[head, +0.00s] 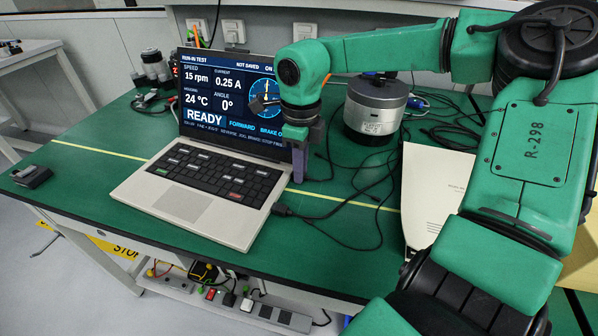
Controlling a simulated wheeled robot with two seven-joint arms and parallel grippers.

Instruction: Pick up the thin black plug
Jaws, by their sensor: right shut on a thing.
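My right gripper (299,165) comes down from the green arm at the right and points at the table just right of the laptop. Its jaws are shut on the thin black plug, which is mostly hidden by the fingers. A thin black cable (333,165) runs beside the gripper. Another black plug (282,209) on a cable lies on the green table close to the laptop's right front side, below and left of the fingertips. My left gripper is not in view.
The open laptop (205,190) stands left of the gripper. A round silver and black actuator (375,108) stands behind, among loose black cables. A small dark device (31,176) sits at the left edge. The front middle of the table is clear.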

